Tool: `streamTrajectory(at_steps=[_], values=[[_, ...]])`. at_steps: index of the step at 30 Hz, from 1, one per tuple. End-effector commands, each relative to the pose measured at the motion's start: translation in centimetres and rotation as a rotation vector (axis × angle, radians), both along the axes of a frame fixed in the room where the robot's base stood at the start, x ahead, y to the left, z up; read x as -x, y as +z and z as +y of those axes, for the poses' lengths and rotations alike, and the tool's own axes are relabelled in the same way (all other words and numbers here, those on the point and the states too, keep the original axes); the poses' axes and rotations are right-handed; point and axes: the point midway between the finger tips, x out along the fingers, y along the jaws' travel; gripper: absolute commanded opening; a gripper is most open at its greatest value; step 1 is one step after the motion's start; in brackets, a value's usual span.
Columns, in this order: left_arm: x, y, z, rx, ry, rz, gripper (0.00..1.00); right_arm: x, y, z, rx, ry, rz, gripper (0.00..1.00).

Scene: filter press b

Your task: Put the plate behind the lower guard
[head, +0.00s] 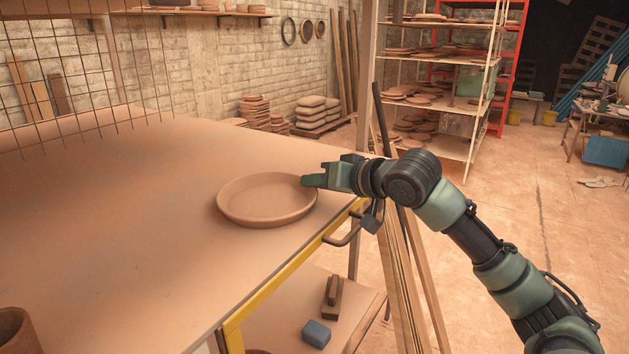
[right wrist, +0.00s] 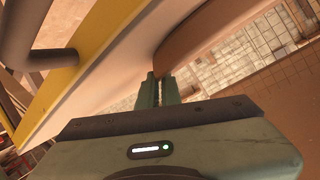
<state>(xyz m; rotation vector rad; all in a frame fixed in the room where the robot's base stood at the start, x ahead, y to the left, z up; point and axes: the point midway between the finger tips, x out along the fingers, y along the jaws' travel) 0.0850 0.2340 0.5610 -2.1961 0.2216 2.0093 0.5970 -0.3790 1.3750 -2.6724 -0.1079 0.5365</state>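The plate (head: 265,200), a round shallow terracotta dish with a raised rim, is level at the table's right side. My right gripper (head: 312,181) is at its right rim. In the right wrist view, the fingers (right wrist: 158,88) are almost together, with the plate's rim (right wrist: 205,28) at their tips; they appear closed on it. Whether the plate is lifted slightly is hard to tell. A wire mesh guard (head: 75,70) hangs over the table's far left; I cannot tell whether it is the lower guard. My left gripper is not in view.
The dusty tabletop (head: 110,220) is clear between plate and mesh. A brown pot (head: 15,332) stands at the near left corner. A yellow edge (head: 265,290) and a bent dark handle (head: 342,238) line the right side. A lower shelf holds a blue block (head: 316,333).

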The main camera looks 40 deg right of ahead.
Motion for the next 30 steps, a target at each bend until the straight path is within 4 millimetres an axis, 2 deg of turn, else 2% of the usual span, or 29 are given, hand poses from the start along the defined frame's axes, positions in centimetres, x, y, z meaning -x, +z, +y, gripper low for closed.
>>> streamTrajectory(at_steps=[5,8,20,23,30], values=[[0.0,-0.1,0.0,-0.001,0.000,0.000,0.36,0.0,0.1,0.0,-0.002,0.000,-0.003,0.00],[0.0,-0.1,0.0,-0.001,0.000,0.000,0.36,0.0,-0.1,0.0,0.000,0.000,0.001,0.27],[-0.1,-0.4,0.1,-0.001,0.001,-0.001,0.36,0.4,0.0,-0.1,0.000,-0.001,0.000,0.27],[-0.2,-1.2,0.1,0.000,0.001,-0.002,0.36,1.5,0.3,-0.4,0.002,-0.002,-0.001,0.27],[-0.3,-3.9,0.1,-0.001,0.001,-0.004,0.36,5.8,1.6,-1.0,0.005,-0.002,0.000,0.27]])
